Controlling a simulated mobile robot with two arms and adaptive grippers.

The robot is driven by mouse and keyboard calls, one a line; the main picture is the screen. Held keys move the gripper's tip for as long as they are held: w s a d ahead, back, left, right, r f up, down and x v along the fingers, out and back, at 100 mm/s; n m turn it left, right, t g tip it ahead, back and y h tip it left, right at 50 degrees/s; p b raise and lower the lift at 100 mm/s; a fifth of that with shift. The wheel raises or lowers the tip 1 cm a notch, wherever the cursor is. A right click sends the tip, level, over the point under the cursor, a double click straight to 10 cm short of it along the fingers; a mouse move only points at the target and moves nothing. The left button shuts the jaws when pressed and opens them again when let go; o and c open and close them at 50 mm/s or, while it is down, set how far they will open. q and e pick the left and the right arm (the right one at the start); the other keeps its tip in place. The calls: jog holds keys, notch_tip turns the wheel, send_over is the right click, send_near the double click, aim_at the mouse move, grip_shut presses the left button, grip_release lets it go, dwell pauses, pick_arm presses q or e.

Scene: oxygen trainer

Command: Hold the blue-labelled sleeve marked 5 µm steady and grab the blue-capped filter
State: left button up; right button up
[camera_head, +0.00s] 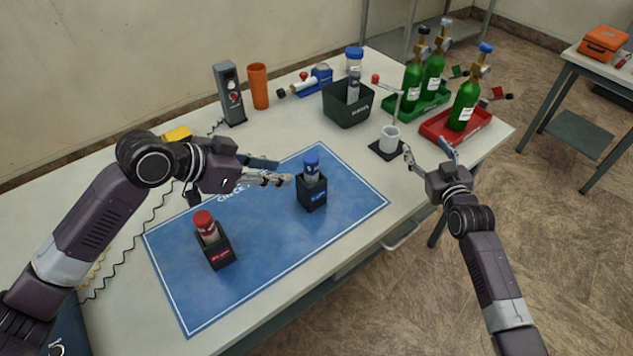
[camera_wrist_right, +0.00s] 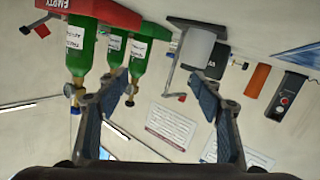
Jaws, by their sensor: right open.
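The blue-labelled sleeve (camera_head: 313,195) is a small black holder upright on the blue mat (camera_head: 265,235). Its label is too small to read. The blue-capped filter (camera_head: 311,166) stands in it, its cap and upper body above the rim. My left gripper (camera_head: 286,172) is just left of the filter, fingers pointing at it and parted, with nothing between them; I see no clear contact. My right gripper (camera_head: 425,146) is open and empty, off to the right near the table edge. In the right wrist view its fingers (camera_wrist_right: 158,88) are wide apart; neither sleeve nor filter shows there.
A red-capped filter (camera_head: 204,222) stands in a red-labelled sleeve (camera_head: 216,252) at the mat's left. A white cup (camera_head: 389,138) on a stand, a black bin (camera_head: 347,112) and green cylinders in a red tray (camera_head: 441,130) and a green tray stand behind. The mat's front is clear.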

jog(key=a+r+n+y, duration=0.2)
jog(key=a+r+y, duration=0.25)
jog(key=a, duration=1.05)
notch_tip(320, 180, up, 4)
jog(key=n+g+y, duration=0.3)
send_over(316, 181)
jog(key=r+x, duration=0.1)
jog(key=x, duration=0.3)
jog(key=s+f, duration=0.1)
jog(key=f, duration=0.1)
jog(key=s+d+f+g, duration=0.1)
jog(key=f, duration=0.2)
jog(key=s+d+f+m+g+h, duration=0.1)
jog(key=f, duration=0.2)
jog(key=shift+s+d+f, duration=0.2)
jog(key=shift+s, duration=0.05)
jog(key=shift+a+f, duration=0.1)
jog(key=shift+f, duration=0.15)
jog(key=shift+x, duration=3.8)
jog(key=shift+c, duration=0.4)
jog(key=c, duration=1.4)
grip_shut()
